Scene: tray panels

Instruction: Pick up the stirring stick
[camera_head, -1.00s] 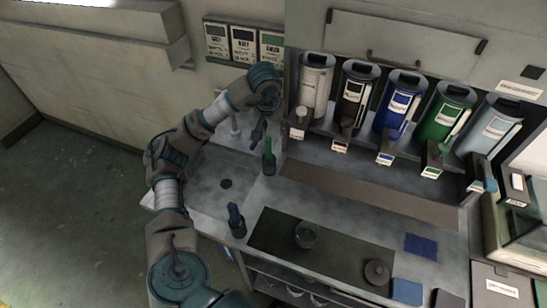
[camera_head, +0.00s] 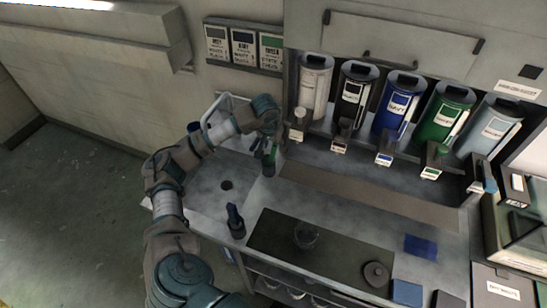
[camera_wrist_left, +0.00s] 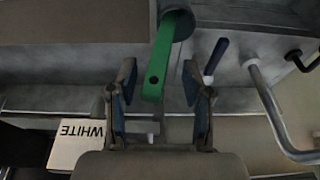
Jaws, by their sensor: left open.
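A green stick (camera_head: 272,150), which looks like the stirring stick, stands upright in a small dark holder (camera_head: 268,169) on the counter by the sink. In the left wrist view the green stick (camera_wrist_left: 166,45) shows between my fingers, with a hole near its end. My left gripper (camera_head: 263,146) is open around the stick, fingers on both sides with gaps visible in the left wrist view (camera_wrist_left: 158,88). The holder's base is partly hidden. My right gripper is not in view.
A faucet (camera_head: 209,108) rises behind my left wrist. Paint dispensers (camera_head: 397,104) line the back.

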